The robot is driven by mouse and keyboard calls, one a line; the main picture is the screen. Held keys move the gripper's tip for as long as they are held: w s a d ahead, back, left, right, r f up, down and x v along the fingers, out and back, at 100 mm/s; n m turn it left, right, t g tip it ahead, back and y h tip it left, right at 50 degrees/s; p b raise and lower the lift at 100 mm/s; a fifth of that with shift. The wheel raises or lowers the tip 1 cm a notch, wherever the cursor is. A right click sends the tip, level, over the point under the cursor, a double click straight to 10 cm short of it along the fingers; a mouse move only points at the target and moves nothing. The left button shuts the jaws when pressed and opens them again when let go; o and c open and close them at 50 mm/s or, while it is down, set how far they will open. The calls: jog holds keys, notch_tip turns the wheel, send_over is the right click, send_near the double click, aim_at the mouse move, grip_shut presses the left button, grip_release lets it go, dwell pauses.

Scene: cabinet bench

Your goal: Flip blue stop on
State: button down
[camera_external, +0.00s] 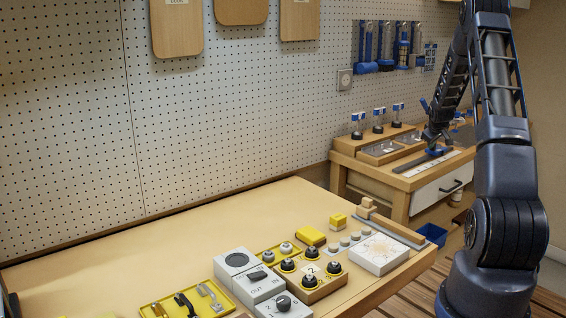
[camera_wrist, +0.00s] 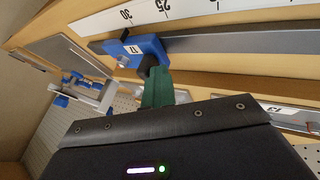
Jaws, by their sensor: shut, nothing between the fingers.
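The blue stop (camera_wrist: 148,46) is in the wrist view, a blue block with a small label reading 17. It sits on a grey rail (camera_wrist: 230,44) beside a white ruler scale (camera_wrist: 200,8). My gripper's green fingers (camera_wrist: 157,82) are shut with nothing between them. Their tips are close against the near edge of the stop; I cannot tell whether they touch.
The large bench (camera_external: 170,260) carries switches and knobs.

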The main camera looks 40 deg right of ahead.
jog(key=shift+s+d+r, duration=0.15)
jog(key=shift+d, duration=0.25)
jog(key=shift+s+d+r, duration=0.1)
jog(key=shift+s+d, duration=0.05)
jog(key=shift+d, duration=0.25)
jog(key=shift+w+a+f, duration=0.1)
jog(key=shift+a, duration=0.35)
jog(key=a, duration=0.4)
jog(key=shift+w+a+f, duration=0.1)
jog(key=shift+w, duration=0.1)
jog(key=v, duration=1)
jog(key=shift+a+f, duration=0.1)
jog(key=shift+a, duration=0.05)
